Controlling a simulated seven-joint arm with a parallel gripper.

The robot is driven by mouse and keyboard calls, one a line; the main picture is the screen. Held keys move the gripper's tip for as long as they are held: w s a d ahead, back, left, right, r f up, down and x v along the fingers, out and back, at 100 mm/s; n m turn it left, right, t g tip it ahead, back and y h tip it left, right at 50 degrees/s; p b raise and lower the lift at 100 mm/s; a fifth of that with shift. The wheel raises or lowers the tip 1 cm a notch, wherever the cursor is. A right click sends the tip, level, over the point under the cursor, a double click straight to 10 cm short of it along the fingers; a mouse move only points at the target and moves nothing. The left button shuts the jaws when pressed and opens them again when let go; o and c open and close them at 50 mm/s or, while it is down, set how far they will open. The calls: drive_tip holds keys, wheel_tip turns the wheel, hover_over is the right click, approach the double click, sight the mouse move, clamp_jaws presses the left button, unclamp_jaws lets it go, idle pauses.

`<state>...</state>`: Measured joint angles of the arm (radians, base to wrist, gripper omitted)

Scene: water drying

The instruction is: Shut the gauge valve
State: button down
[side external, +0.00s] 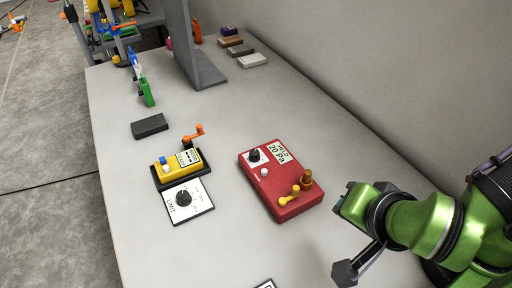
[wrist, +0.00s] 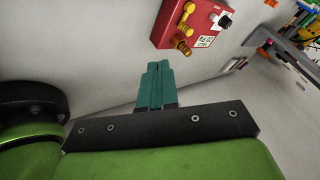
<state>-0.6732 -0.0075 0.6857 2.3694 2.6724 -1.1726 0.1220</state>
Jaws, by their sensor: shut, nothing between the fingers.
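A red gauge box (side external: 280,180) stands on the table with a label reading "HELD 20 Pa", a black knob (side external: 254,155) and a white button. A small yellow valve handle (side external: 289,195) sits on its near end, beside a brown-gold fitting (side external: 306,181). In the wrist view the box (wrist: 198,12) is at the top, with its yellow handle (wrist: 187,9) and gold fitting (wrist: 182,45). My gripper (side external: 345,197) is right of the box, apart from it. Its teal fingers (wrist: 157,68) are together and empty.
A yellow device (side external: 178,168) with an orange crank and a white "LIMIT" dial card (side external: 188,200) are left of the box. A dark block (side external: 150,126) lies behind them. A grey upright panel (side external: 190,50) and several small blocks stand farther back. The wall borders the right.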

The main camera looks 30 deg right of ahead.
sight(291, 195)
drive_tip(key=x, duration=0.8)
drive_tip(key=shift+d+f, duration=0.1)
drive_tip(key=shift+f, duration=0.05)
drive_tip(key=w, duration=0.2)
drive_tip(key=w+a, duration=0.1)
drive_tip(key=shift+w+f, duration=0.1)
drive_tip(key=shift+f, duration=0.25)
drive_tip(key=shift+w+a, duration=0.25)
drive_tip(key=shift+w, duration=0.3)
drive_tip(key=shift+w+d+n+y, duration=0.2)
drive_tip(key=shift+n+y, duration=0.1)
drive_tip(key=shift+n, duration=0.2)
drive_tip(key=shift+w+d+n+y, duration=0.15)
drive_tip(key=shift+n+y, duration=0.15)
drive_tip(key=shift+n, duration=0.2)
drive_tip(key=shift+w+d+n+y, duration=0.2)
drive_tip(key=shift+n+y, duration=0.2)
drive_tip(key=shift+n, duration=0.2)
drive_tip(key=n+y, duration=0.1)
drive_tip(key=n, duration=0.1)
drive_tip(key=shift+w+d+n+y, duration=0.1)
drive_tip(key=shift+w+n+y, duration=0.2)
drive_tip(key=shift+n+y, duration=0.1)
drive_tip(key=shift+w+n+y, duration=0.2)
drive_tip(key=shift+n+y, duration=0.2)
drive_tip(key=shift+n, duration=0.2)
drive_tip(key=shift+w+n, duration=0.1)
drive_tip(key=shift+n, duration=0.2)
